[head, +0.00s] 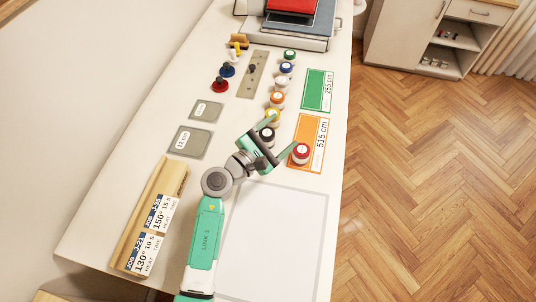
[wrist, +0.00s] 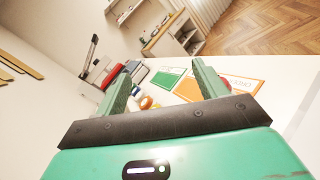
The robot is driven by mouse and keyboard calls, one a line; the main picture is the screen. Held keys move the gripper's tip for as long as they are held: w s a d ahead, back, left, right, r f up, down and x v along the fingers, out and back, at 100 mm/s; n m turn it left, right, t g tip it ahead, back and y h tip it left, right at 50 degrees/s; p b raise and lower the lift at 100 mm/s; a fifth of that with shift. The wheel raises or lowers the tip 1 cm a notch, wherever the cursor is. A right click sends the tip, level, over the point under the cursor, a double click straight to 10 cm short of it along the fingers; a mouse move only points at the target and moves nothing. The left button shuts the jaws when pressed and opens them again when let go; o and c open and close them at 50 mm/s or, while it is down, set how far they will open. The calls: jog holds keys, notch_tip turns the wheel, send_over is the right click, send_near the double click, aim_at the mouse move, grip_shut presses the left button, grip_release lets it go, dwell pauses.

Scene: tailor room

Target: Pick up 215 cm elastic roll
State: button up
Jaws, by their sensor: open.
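My gripper (head: 286,128) is open and empty, low over the middle of the table. Its two green fingers also show in the wrist view (wrist: 165,66). A row of small rolls runs up the table: green (head: 289,54), blue (head: 286,67), white (head: 282,81), orange (head: 277,98), yellow (head: 273,114) and black (head: 267,135). The gripper partly covers the yellow and black ones. I see no length on any roll, so I cannot tell which is the 215 cm elastic.
A green card (head: 317,90) reads about 255 cm. Left are two grey plates (head: 188,148) (head: 206,104), a red and a blue handled piece (head: 220,85) (head: 227,70), and a wooden board (head: 155,200). A press (head: 290,30) stands at the far end. A pale sheet (head: 280,240) lies clear in front.

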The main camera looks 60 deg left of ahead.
aim_at(263, 137)
jog(key=s+a+f+n+y, duration=0.1)
jog(key=s+f+n, duration=0.1)
jog(key=f, duration=0.2)
jog(key=s+a+f+n+g+b, duration=0.1)
jog(key=s+a+f+n, duration=0.1)
jog(key=s+f+n, duration=0.1)
jog(key=s+a+f+n+y+b, duration=0.1)
jog(key=s+f+n, duration=0.2)
jog(key=f, duration=0.2)
jog(key=shift+a+y, duration=0.3)
jog(key=shift+a, duration=0.05)
jog(key=x, duration=0.2)
jog(key=b+x, duration=0.1)
jog(key=x, duration=0.5)
jog(key=shift+r+b, duration=0.3)
jog(key=shift+b, duration=0.1)
jog(key=shift+d, duration=0.1)
jog(key=c, duration=1.1)
